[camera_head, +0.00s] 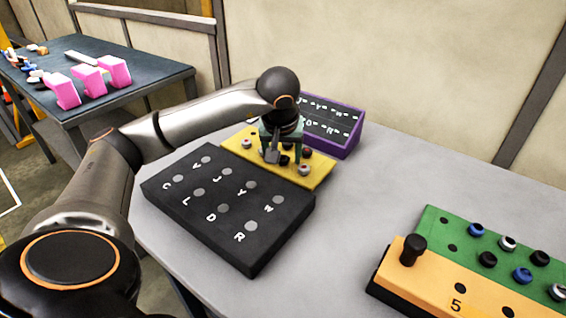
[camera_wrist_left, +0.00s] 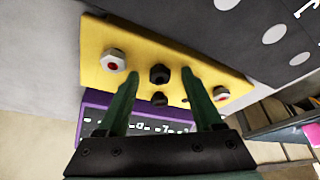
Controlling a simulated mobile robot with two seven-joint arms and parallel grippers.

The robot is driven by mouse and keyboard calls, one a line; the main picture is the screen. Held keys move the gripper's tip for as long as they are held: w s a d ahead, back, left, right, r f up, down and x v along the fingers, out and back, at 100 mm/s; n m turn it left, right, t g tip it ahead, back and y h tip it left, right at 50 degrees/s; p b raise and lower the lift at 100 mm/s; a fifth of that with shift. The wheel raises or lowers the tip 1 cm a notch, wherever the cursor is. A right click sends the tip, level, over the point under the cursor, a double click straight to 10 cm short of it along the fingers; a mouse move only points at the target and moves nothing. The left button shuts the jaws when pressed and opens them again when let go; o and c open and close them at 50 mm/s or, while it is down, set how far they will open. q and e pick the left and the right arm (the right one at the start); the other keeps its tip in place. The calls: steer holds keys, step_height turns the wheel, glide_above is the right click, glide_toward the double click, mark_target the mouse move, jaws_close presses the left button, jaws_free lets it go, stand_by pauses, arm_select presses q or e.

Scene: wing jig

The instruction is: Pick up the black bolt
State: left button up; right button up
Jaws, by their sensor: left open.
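A black bolt (camera_wrist_left: 159,74) with a hex head sits on the yellow block (camera_wrist_left: 200,57) in the left wrist view. Silver bolts with red centres (camera_wrist_left: 114,61) stand toward both ends of the block. My left gripper (camera_wrist_left: 158,76) is open and empty, its two fingers on either side of the dark bolts; contact cannot be told. In the head view the left gripper (camera_head: 277,152) is over the yellow block (camera_head: 318,177) and partly hides the bolts. My right gripper is not in view.
A black lettered board (camera_head: 225,212) lies in front of the yellow block, and a purple-framed board (camera_head: 345,149) stands behind it. An orange block (camera_head: 433,278) with a black peg (camera_head: 413,249) and a green block (camera_head: 450,228) are at right. The grey table (camera_head: 350,215) is clear between.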

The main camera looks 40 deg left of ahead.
arm_select(q)
jaws_close()
stand_by(0.5)
